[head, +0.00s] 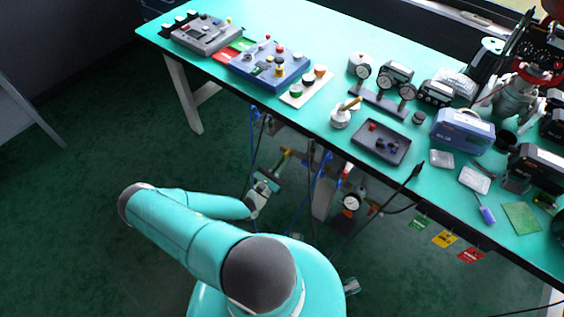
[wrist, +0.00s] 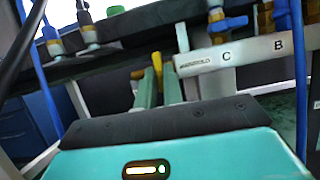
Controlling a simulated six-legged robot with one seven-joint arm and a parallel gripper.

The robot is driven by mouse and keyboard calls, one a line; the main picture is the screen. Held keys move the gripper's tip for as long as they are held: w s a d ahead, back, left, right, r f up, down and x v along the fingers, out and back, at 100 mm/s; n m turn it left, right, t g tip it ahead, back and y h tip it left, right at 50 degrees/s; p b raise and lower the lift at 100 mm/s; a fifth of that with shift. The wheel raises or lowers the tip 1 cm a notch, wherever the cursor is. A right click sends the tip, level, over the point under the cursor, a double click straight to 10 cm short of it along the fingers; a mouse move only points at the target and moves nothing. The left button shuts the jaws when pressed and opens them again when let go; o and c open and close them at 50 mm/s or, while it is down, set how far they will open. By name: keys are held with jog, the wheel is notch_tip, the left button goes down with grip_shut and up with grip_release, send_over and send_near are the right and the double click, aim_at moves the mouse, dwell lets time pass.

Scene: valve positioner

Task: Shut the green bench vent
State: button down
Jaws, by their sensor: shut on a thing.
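My gripper (head: 272,176) reaches under the front edge of the bench. In the wrist view my gripper (wrist: 158,88) has its two pale green fingers closed on a yellow handle (wrist: 157,66), which stands upright between them. The yellow handle also shows in the head view (head: 284,159). A round green piece (wrist: 116,10) shows beyond the fingers, up and to the left, apart from them. I cannot tell which fitting is the green bench vent. The lower end of the yellow handle is hidden by my gripper.
A gauge (head: 351,202) and cables hang under the green bench (head: 310,30). Open floor lies left.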

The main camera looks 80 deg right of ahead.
jog(key=shift+n, duration=0.4)
jog(key=c, duration=1.5)
grip_release()
jog(key=v, duration=1.4)
jog(key=shift+s, duration=0.15)
